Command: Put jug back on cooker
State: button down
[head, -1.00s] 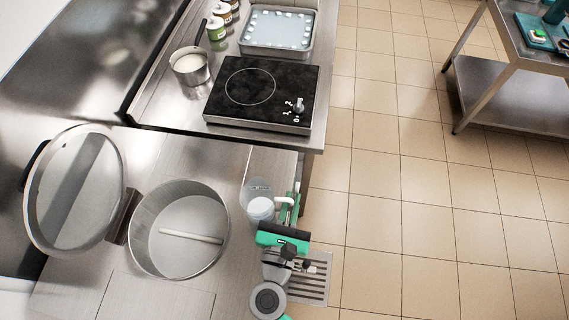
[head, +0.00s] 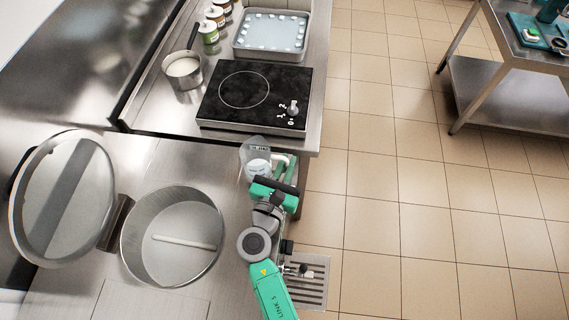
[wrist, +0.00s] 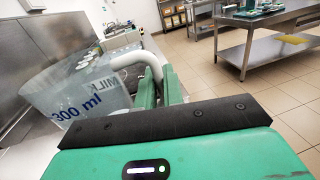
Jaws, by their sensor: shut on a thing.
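The jug (head: 255,152) is clear plastic with a white handle and some white content low inside. My gripper (head: 284,166) is shut on its handle and holds it just in front of the cooker's near edge. In the wrist view the jug (wrist: 75,95) shows at the left with blue "300 ml" and "MILK" marks, and my green fingers (wrist: 158,88) close on the white handle. The cooker (head: 255,95) is a black glass hob with one ring and a knob at its right front. Its top is bare.
A saucepan (head: 183,70) of white content stands left of the cooker. A metal tray (head: 271,36) and several jars (head: 210,32) stand behind. An open round vat (head: 172,236) with a raised lid (head: 62,200) is at the lower left. Another table (head: 510,90) stands far right.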

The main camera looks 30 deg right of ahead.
jog(key=shift+w+d+f, duration=0.1)
jog(key=shift+w+d, duration=0.1)
jog(key=shift+w, duration=0.3)
jog(key=shift+w+d+f, duration=0.1)
jog(key=shift+w+d, duration=0.05)
jog(key=shift+w, duration=0.3)
jog(key=shift+w+f+b, duration=0.1)
jog(key=shift+f+b, duration=0.6)
jog(key=shift+f, duration=1)
jog(key=shift+f, duration=0.2)
jog(key=c, duration=1.5)
grip_release()
jog(key=shift+r, duration=0.25)
jog(key=v, duration=1.2)
jog(key=shift+p, duration=0.4)
